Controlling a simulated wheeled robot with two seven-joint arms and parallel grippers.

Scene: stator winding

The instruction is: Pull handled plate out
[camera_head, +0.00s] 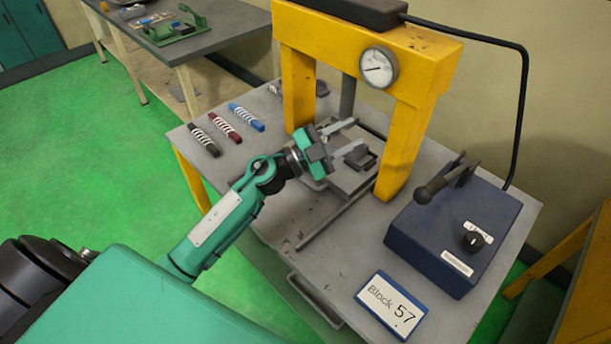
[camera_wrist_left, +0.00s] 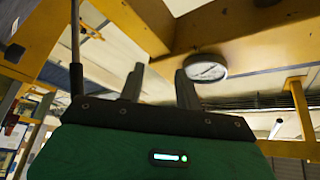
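A grey plate (camera_head: 349,181) lies on the press bed between the yellow posts, with a dark block (camera_head: 361,157) on it. Its handle cannot be made out; my left gripper covers the plate's left and near part. My left gripper (camera_head: 353,136) is at the front of the press opening, with its fingers pointing in between the posts. The fingers are apart with nothing visible between them. In the left wrist view the two fingers (camera_wrist_left: 161,85) also stand apart and empty. I cannot tell whether they touch the plate. My right gripper is not in view.
The yellow press frame (camera_head: 428,72) with a gauge (camera_head: 378,67) stands around the plate. A blue control box (camera_head: 452,238) with a lever is at the right. Three striped pieces (camera_head: 224,127) lie at the left. A Block 57 sign (camera_head: 391,305) is in front.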

